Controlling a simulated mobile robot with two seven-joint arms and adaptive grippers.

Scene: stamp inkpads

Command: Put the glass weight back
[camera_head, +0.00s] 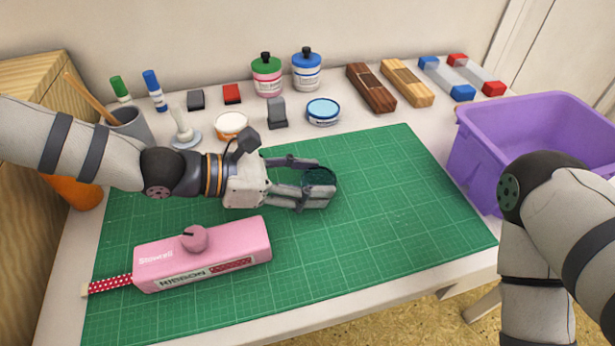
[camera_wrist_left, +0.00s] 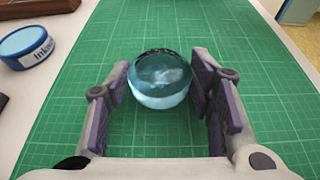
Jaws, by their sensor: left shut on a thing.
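The glass weight (camera_head: 320,177) is a clear teal dome, at the middle of the green cutting mat (camera_head: 400,230). My left gripper (camera_head: 318,184) reaches it from the left and is shut on it, one finger on each side. In the left wrist view the glass weight (camera_wrist_left: 160,80) sits between the pads of my left gripper (camera_wrist_left: 165,92). I cannot tell whether it touches the mat. My right arm shows at the right, its gripper out of frame.
A pink ribbon box (camera_head: 205,255) lies on the mat nearer me. Inkpads, including a blue tin (camera_head: 323,111), ink bottles (camera_head: 306,70) and stamps stand along the back. A purple bin (camera_head: 530,130) stands at the right. The mat's right half is clear.

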